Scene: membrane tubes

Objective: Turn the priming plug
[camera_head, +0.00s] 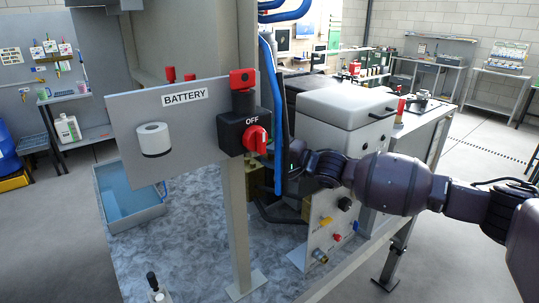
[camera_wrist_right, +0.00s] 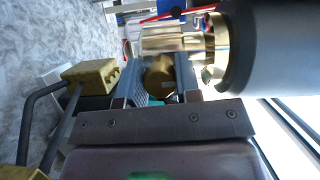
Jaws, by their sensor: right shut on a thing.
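My right arm comes in from the right in the head view. Its gripper is mostly hidden there behind the battery panel, the post and the blue hoses. In the right wrist view my right gripper (camera_wrist_right: 161,82) has its two fingers closed on a brass piece, which looks like the priming plug (camera_wrist_right: 159,74). The plug sits just below a larger brass fitting (camera_wrist_right: 172,41) in that picture. The plug itself cannot be made out in the head view. My left gripper is in neither view.
A dark grey cylinder (camera_wrist_right: 275,45) is close to my right gripper. Brass blocks with dark hoses (camera_wrist_right: 90,74) lie to its left. In the head view the battery panel (camera_head: 120,122) with a red OFF switch (camera_head: 257,139) stands in front. A blue-lined tray (camera_head: 157,215) is at left.

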